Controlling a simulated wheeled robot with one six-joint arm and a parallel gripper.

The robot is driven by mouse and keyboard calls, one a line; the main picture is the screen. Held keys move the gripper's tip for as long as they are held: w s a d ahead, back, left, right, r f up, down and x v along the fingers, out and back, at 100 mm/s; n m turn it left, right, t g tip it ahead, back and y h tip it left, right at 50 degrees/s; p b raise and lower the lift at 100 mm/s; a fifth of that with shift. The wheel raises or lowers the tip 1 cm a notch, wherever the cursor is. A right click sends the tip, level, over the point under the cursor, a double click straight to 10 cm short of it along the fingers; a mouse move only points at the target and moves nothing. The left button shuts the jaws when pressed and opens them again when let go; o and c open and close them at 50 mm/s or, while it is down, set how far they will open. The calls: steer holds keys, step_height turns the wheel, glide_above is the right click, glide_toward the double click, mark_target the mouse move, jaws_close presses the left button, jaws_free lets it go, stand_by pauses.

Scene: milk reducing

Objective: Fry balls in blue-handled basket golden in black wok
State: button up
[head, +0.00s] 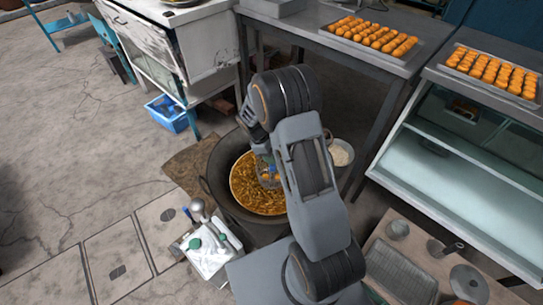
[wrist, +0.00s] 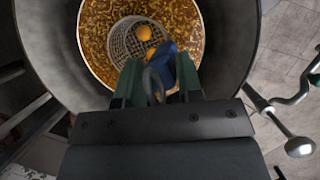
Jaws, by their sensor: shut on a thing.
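The black wok (head: 224,203) stands on the floor area left of my arm, filled with golden-brown bubbling oil (head: 256,199). In the wrist view, the wok's dark wall (wrist: 50,50) rings the oil. The wire mesh basket (wrist: 118,40) sits in the oil, with at least two orange-golden balls (wrist: 144,32) visible in it. My gripper (wrist: 158,75) is shut on the basket's blue handle (wrist: 168,62), above the basket. In the head view, my arm hides much of the basket and part of the wok.
Trays of orange balls stand on the counter (head: 372,35) and on the glass case (head: 493,72). A white bowl (head: 341,153) is right of the wok. Open floor lies further left.

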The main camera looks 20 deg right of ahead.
steer(key=shift+r+p, duration=2.7)
steer(key=shift+r, duration=1.5)
step_height(320, 180, up, 4)
steer(key=p, duration=0.3)
